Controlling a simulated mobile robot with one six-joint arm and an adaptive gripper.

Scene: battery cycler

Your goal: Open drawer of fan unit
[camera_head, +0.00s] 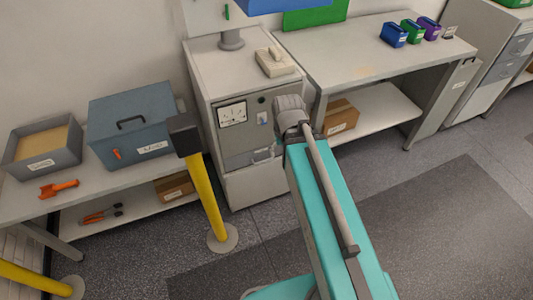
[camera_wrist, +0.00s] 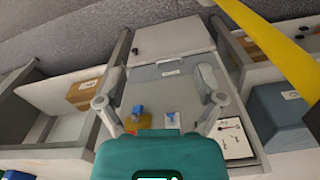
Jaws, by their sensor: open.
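The fan unit (camera_head: 204,82) is a pale grey cabinet against the wall in the head view, with a dial panel (camera_head: 232,115) on its front. A grey drawer front (camera_head: 240,145) lies below the dial, partly behind my arm. In the wrist view, turned upside down, the drawer front (camera_wrist: 150,73) shows a white label and sits flush, with no visible gap. My gripper (camera_wrist: 163,80) is open and empty, its two fingers spread in front of the drawer front. Whether the fingers touch it cannot be told.
A yellow post (camera_head: 208,200) stands on the floor just left of the cabinet. Left of it, a bench holds a blue-grey box (camera_head: 132,105), an open tray (camera_head: 70,155) and an orange tool (camera_head: 59,188). A right-hand bench (camera_head: 350,60) stands beside the cabinet.

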